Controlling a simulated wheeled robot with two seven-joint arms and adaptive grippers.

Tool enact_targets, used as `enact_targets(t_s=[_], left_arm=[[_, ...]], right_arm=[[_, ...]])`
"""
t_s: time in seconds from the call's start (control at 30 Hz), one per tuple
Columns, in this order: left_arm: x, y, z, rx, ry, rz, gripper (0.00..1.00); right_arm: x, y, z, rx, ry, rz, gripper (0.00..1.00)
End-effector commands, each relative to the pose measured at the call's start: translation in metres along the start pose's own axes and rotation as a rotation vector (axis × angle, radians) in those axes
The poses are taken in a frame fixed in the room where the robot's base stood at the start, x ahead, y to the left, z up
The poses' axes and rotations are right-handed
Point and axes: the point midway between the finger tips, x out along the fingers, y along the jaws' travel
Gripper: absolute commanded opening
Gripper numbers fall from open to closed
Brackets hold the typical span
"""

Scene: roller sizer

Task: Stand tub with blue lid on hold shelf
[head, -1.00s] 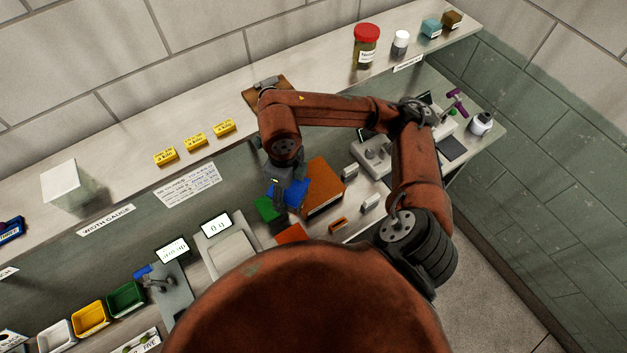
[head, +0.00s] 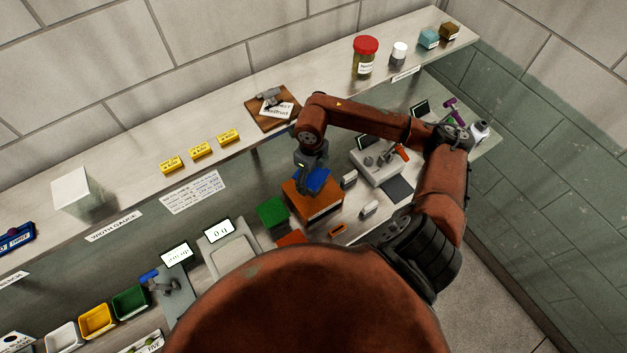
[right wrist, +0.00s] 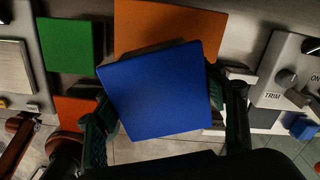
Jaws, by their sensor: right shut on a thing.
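The tub with the blue lid (head: 318,179) is between the fingers of my right gripper (head: 303,186), which is shut on it. In the right wrist view the square blue lid (right wrist: 158,90) fills the middle, slightly turned, with a dark finger on each side. The tub's body is hidden beneath the lid. In the head view it appears over the orange-brown box (head: 318,207); I cannot tell the gap. A long raised shelf (head: 235,105) runs along the wall; its right-hand label (head: 406,74) is too small to read. My left gripper is not in view.
A green-topped block (head: 272,211) and a scale (head: 230,247) lie left of the box. The shelf carries a red-lidded jar (head: 365,57), a white bottle (head: 398,53), a wooden board (head: 262,115), yellow blocks (head: 200,150) and a white-topped container (head: 77,191). Shelf stretches between them are bare.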

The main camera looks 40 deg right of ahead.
Motion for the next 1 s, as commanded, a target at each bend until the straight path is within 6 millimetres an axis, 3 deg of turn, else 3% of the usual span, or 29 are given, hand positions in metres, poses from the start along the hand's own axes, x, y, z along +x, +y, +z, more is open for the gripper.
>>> enact_targets(t_s=[0.2, 0.4, 0.8, 0.83, 1.0], left_arm=[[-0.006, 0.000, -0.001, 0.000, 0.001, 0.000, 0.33], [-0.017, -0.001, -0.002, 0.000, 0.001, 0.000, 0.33], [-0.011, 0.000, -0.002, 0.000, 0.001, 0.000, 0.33], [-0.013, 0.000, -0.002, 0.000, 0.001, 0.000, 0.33], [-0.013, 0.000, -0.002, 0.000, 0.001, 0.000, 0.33]], right_arm=[[0.017, -0.012, 0.001, 0.002, 0.003, 0.002, 0.32], [0.040, -0.010, 0.002, -0.001, 0.000, 0.002, 0.32], [0.048, -0.011, 0.002, -0.001, -0.001, -0.001, 0.32], [0.047, -0.011, 0.002, -0.001, 0.000, 0.000, 0.67], [0.046, -0.011, 0.002, -0.001, 0.000, 0.000, 0.78]])
